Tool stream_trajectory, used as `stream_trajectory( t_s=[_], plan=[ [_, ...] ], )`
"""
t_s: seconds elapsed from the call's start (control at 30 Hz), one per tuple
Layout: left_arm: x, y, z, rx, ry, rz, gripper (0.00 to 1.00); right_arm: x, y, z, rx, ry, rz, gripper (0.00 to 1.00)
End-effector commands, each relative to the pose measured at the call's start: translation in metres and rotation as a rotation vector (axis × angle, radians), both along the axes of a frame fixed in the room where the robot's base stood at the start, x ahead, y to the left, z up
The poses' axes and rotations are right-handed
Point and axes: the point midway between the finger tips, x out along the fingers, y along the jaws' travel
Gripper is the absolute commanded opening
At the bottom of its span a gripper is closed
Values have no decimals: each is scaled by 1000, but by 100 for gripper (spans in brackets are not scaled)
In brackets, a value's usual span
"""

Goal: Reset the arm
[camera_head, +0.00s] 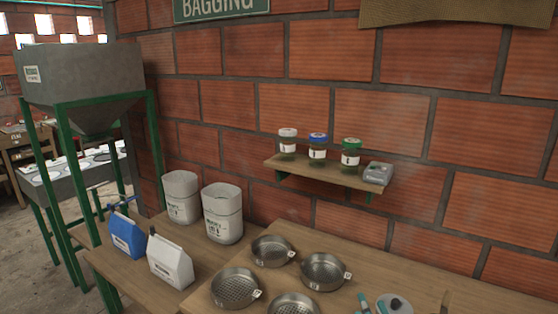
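Neither of my arms shows clearly in the head view, and neither gripper can be made out. The view looks down over wooden tables against a brick wall. No object is seen in a gripper's hold.
Behind are two white bins (222,213), a blue bag (127,234) and a white bag (170,261). A wall shelf (326,175) holds three jars. A hopper (85,85) stands left.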

Motion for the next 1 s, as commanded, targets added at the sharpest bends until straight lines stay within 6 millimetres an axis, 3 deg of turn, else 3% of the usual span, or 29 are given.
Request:
stream_trajectory(
  t_s=[0.03,0.1,0.23,0.4,0.67,1.0],
  plan=[
    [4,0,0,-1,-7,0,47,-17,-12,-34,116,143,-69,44],
    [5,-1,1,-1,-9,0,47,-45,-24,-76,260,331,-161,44],
    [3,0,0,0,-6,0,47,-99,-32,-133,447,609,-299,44],
    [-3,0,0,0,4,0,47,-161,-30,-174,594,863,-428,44],
    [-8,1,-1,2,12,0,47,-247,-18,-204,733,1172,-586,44],
    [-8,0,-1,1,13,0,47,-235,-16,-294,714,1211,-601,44]
  ],
)
